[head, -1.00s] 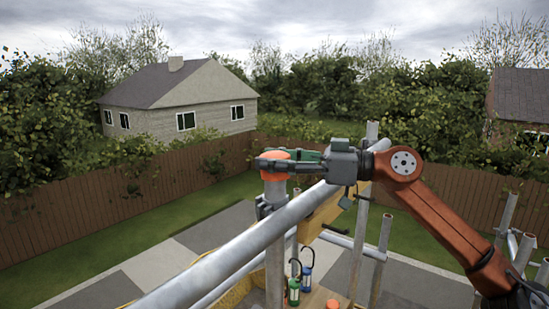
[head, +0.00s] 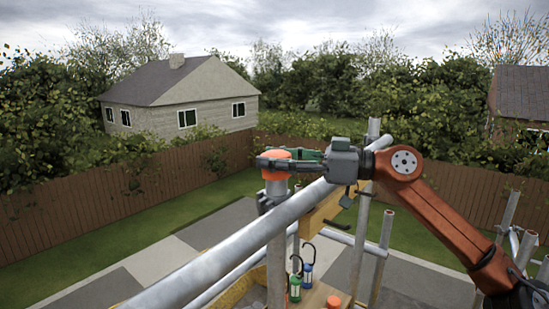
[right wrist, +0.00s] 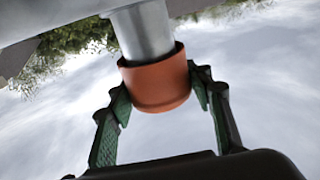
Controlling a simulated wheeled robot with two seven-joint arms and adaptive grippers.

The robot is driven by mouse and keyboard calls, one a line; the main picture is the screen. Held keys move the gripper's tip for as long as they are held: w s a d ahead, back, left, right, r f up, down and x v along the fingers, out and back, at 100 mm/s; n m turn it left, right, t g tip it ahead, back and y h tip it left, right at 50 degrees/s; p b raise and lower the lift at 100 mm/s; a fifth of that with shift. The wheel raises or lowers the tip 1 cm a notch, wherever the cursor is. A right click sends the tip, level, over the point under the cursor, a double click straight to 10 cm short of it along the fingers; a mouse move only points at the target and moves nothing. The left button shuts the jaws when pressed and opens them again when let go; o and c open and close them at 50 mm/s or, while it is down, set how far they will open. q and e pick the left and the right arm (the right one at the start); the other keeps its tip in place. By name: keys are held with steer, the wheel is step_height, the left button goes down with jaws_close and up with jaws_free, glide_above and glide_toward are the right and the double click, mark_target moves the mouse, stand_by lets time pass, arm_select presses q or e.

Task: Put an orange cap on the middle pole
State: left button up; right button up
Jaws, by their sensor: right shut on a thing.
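An orange cap (head: 275,175) sits at the top of an upright grey metal pole (head: 276,270) near the middle of the head view. My right gripper (head: 277,162) is shut on the cap, with its fingers across the cap's sides. In the right wrist view, the cap (right wrist: 157,85) surrounds the end of the pole (right wrist: 143,32), between the green finger pads. Whether it is fully seated cannot be told. Another orange cap (head: 333,301) lies on the wooden platform below. My left gripper is not in view.
A long sloping metal rail (head: 235,243) crosses close beside the pole. Another upright pole (head: 383,257) stands to the right. Open air lies left of the pole.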

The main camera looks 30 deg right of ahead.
steer(key=shift+f, duration=0.15)
steer(key=o, duration=1.4)
steer(key=shift+o, duration=0.2)
steer(key=shift+s+d+b, duration=0.35)
steer(key=shift+d+b, duration=0.1)
steer(key=shift+b, duration=0.15)
steer(key=shift+b+v, duration=2.5)
steer(key=shift+v, duration=1)
steer(key=b+v, duration=0.1)
steer(key=v, duration=0.2)
steer(key=shift+b, duration=0.35)
